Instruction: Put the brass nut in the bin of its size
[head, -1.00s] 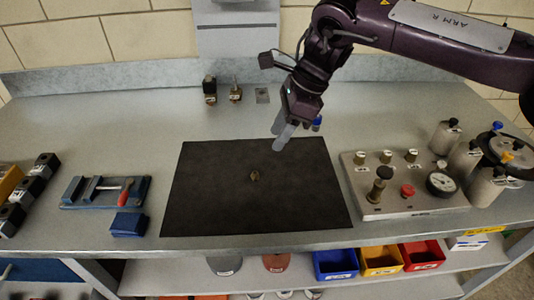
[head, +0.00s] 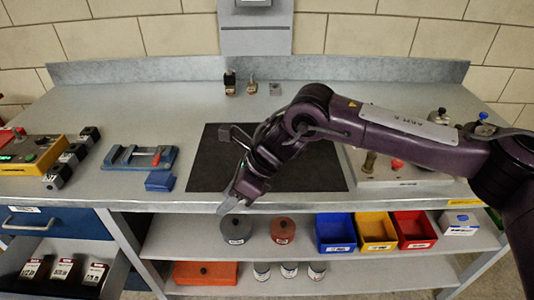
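The brass nut does not show now; my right arm covers much of the dark mat (head: 212,165), where the nut lay in the earlier view. My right gripper (head: 230,204) points down at the bench's front edge, in front of the mat. Its fingers are seen edge-on, so I cannot tell whether they are open or hold anything. On the shelf below stand a blue bin (head: 336,234), a yellow bin (head: 377,232) and a red bin (head: 415,231), to the right of the gripper. Their labels are too small to read. My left gripper is out of view.
A blue vise (head: 140,157) and a blue block (head: 160,181) lie left of the mat. A gauge panel (head: 400,179) is partly behind my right arm. Grey (head: 236,228) and red (head: 283,230) round items share the bins' shelf.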

